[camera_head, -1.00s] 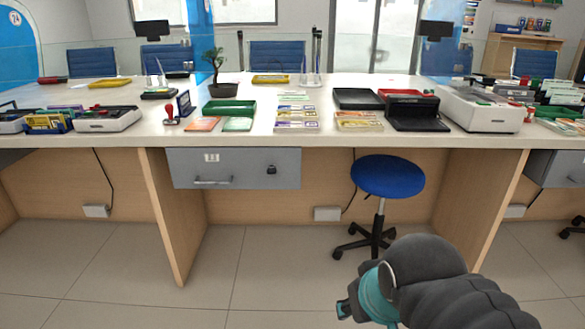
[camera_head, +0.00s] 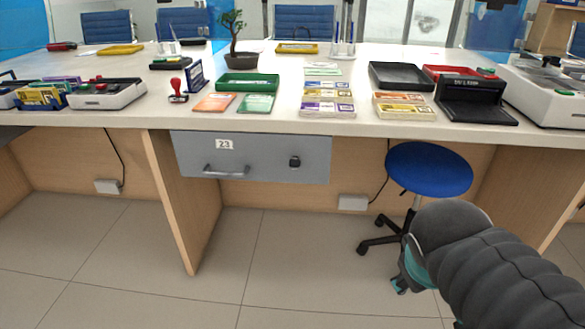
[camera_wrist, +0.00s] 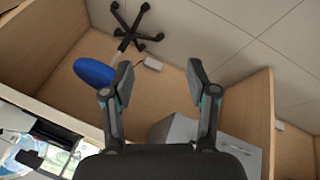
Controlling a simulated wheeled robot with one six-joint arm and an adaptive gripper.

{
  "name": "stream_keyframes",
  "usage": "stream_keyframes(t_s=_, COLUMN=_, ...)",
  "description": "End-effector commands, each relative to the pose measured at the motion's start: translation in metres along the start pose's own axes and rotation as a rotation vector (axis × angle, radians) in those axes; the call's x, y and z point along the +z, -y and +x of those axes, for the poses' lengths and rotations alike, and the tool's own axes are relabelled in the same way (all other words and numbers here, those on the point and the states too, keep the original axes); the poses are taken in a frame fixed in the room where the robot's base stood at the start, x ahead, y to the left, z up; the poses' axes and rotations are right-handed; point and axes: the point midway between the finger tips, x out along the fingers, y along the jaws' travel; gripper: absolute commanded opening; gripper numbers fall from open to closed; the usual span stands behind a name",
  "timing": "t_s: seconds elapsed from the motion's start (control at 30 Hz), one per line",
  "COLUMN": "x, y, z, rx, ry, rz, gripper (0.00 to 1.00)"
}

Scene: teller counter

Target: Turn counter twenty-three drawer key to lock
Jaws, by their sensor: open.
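The grey drawer (camera_head: 255,160) hangs under the counter's front edge, left of centre in the head view. It carries a white label reading 23 and a bar handle (camera_head: 226,171) at its left. A small dark key in its lock (camera_head: 295,162) sits at the drawer's right part; its turn angle is too small to tell. The drawer looks closed. My gripper (camera_wrist: 162,82) is open and empty in the wrist view, its two fingers spread apart. A grey box-shaped drawer unit (camera_wrist: 184,132) shows beyond the fingers. In the head view my arm is at lower right, apart from the drawer.
A blue stool (camera_head: 429,168) stands right of the drawer, close to my arm. Wooden side panels (camera_head: 185,205) flank the knee space. The countertop (camera_head: 340,122) holds trays, banknote stacks, a plant and machines. The floor before the drawer is clear.

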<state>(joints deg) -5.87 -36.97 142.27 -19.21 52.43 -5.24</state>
Motion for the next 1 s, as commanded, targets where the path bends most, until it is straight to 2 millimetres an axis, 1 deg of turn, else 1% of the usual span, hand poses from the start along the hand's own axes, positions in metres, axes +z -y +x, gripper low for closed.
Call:
stream_keyframes(t_s=0.03, x=-0.001, y=-0.003, z=0.017, rx=0.052, ry=0.027, rz=-0.118, gripper=0.58)
stream_keyframes(t_s=0.17, x=-0.017, y=-0.02, z=0.04, rx=0.214, ry=0.081, rz=-0.446, gripper=0.58)
stream_keyframes(t_s=0.27, x=-0.04, y=-0.028, z=0.052, rx=0.343, ry=0.112, rz=-0.7, gripper=0.58)
stream_keyframes(t_s=0.33, x=-0.06, y=-0.03, z=0.059, rx=0.436, ry=0.129, rz=-0.876, gripper=0.58)
stream_keyframes(t_s=0.47, x=-0.104, y=-0.021, z=0.069, rx=0.619, ry=0.149, rz=-1.202, gripper=0.58)
stream_keyframes(t_s=0.5, x=-0.12, y=-0.015, z=0.07, rx=0.679, ry=0.151, rz=-1.301, gripper=0.58)
stream_keyframes(t_s=0.57, x=-0.144, y=-0.002, z=0.073, rx=0.772, ry=0.151, rz=-1.447, gripper=0.58)
stream_keyframes(t_s=0.6, x=-0.16, y=0.009, z=0.074, rx=0.838, ry=0.15, rz=-1.543, gripper=0.58)
stream_keyframes(t_s=0.63, x=-0.171, y=0.018, z=0.074, rx=0.887, ry=0.149, rz=-1.613, gripper=0.58)
stream_keyframes(t_s=0.67, x=-0.182, y=0.028, z=0.074, rx=0.937, ry=0.146, rz=-1.681, gripper=0.58)
stream_keyframes(t_s=0.7, x=-0.196, y=0.042, z=0.074, rx=1.004, ry=0.141, rz=-1.766, gripper=0.58)
stream_keyframes(t_s=0.77, x=-0.215, y=0.065, z=0.074, rx=1.103, ry=0.132, rz=-1.883, gripper=0.58)
stream_keyframes(t_s=0.8, x=-0.226, y=0.08, z=0.073, rx=1.165, ry=0.125, rz=-1.952, gripper=0.58)
stream_keyframes(t_s=0.9, x=-0.247, y=0.116, z=0.07, rx=1.301, ry=0.104, rz=-2.086, gripper=0.58)
stream_keyframes(t_s=1.0, x=-0.259, y=0.141, z=0.067, rx=1.401, ry=0.087, rz=-2.172, gripper=0.58)
